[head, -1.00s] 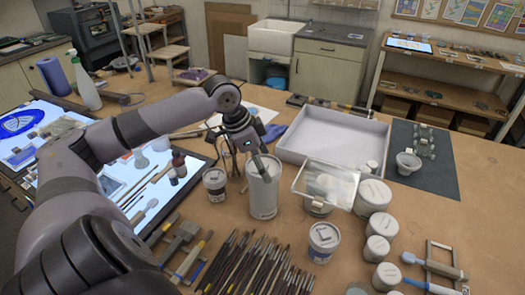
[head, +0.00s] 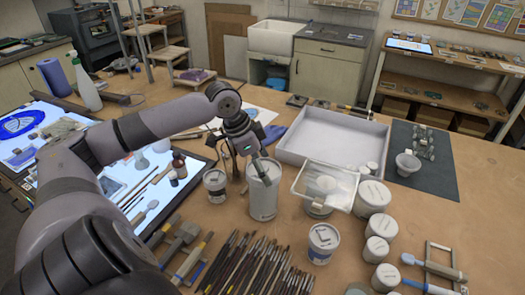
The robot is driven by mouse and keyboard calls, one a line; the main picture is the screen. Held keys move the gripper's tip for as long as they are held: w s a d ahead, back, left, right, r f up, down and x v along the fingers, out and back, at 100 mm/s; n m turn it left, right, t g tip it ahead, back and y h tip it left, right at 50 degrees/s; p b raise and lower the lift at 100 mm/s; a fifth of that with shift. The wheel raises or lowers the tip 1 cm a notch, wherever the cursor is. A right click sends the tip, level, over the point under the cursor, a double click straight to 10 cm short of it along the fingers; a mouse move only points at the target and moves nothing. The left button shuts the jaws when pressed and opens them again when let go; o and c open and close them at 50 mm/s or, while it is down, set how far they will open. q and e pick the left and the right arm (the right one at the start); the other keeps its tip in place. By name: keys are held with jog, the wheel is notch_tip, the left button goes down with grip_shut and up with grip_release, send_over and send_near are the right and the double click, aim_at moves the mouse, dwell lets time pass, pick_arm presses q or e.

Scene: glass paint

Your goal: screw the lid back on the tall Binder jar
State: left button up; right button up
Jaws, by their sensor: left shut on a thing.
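The tall white jar (head: 263,199), which I take for the Binder jar, stands upright on the table near the middle of the head view. Its pale lid (head: 269,172) is at the jar's mouth and looks level. Whether its thread has caught cannot be told. My left gripper (head: 262,170) comes down from above and is shut on the lid, partly covering it. The jar's label is not readable from here. My right gripper is not in view.
A smaller jar (head: 215,186) stands close on the left. A clear-topped container (head: 326,186) stands on the right, and another lidded jar (head: 323,241) in front. Many brushes (head: 245,266) lie nearest. A large white tray (head: 330,143) is behind.

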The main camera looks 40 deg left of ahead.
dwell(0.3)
pick_arm(q)
jog(key=shift+s+f, duration=0.1)
jog(key=shift+f, duration=0.05)
dwell(0.6)
jog(key=shift+p, duration=0.35)
jog(key=shift+m+p, duration=0.3)
jog(key=shift+p, duration=0.2)
jog(key=shift+m+g+h+p, duration=0.4)
jog(key=shift+m+p, duration=1.25)
jog(key=shift+m, duration=0.05)
jog(key=shift+f+m+g, duration=0.15)
jog(key=shift+m+g, duration=0.25)
jog(key=shift+m, duration=0.2)
jog(key=shift+h+p, duration=0.3)
